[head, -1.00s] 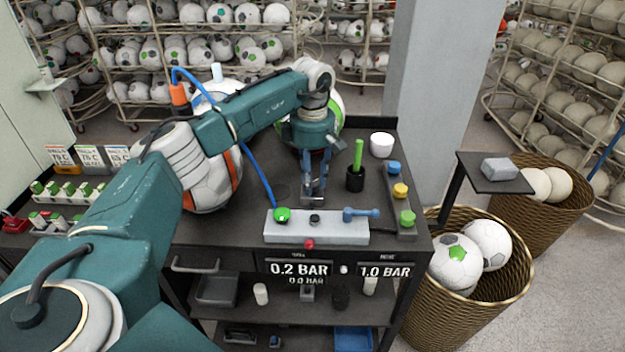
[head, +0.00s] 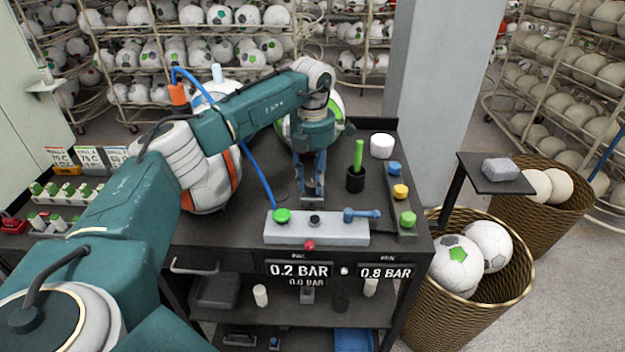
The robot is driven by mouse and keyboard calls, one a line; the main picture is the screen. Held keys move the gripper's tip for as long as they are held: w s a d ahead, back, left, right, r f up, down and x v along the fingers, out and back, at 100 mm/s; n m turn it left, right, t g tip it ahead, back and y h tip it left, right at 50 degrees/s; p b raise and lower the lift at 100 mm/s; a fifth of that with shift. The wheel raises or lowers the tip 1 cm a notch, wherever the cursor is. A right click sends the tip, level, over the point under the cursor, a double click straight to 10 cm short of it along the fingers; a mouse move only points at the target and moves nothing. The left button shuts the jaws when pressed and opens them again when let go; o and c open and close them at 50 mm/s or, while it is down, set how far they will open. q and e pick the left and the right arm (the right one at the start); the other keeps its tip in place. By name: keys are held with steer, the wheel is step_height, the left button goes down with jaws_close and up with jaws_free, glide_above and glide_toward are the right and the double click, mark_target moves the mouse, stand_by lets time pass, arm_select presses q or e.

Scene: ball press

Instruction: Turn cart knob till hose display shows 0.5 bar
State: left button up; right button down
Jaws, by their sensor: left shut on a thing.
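My left gripper (head: 312,194) points down at the cart top, just behind the grey block. It is shut on what appears to be the cart knob, which the fingers mostly hide. The grey block (head: 290,234) carries a green button (head: 282,215), a small black part (head: 315,220) and a blue lever (head: 361,215). On the cart front, the left display (head: 298,270) reads 0.2 BAR, with a smaller 0.0 BAR below. The right display (head: 386,272) reads 0.8 BAR. The labels above them are too small to read surely. My right gripper is not in view.
A blue hose (head: 257,172) runs down to the block beside my left arm. A black cup (head: 355,180) with a green stick, a white cup (head: 381,146) and a strip of coloured buttons (head: 400,191) stand on the right. A ball basket (head: 470,300) stands beside the cart.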

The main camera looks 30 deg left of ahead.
arm_select(q)
steer(key=n, duration=0.5)
steer(key=shift+w+a+r+n, duration=0.1)
steer(key=shift+r+n, duration=0.05)
steer(key=shift+n, duration=0.15)
steer(key=n, duration=0.9)
steer(key=shift+n, duration=0.4)
steer(key=n, duration=0.4)
steer(key=shift+p, duration=0.3)
steer(key=shift+n, duration=0.3)
steer(key=o, duration=1)
steer(key=shift+o, duration=0.8)
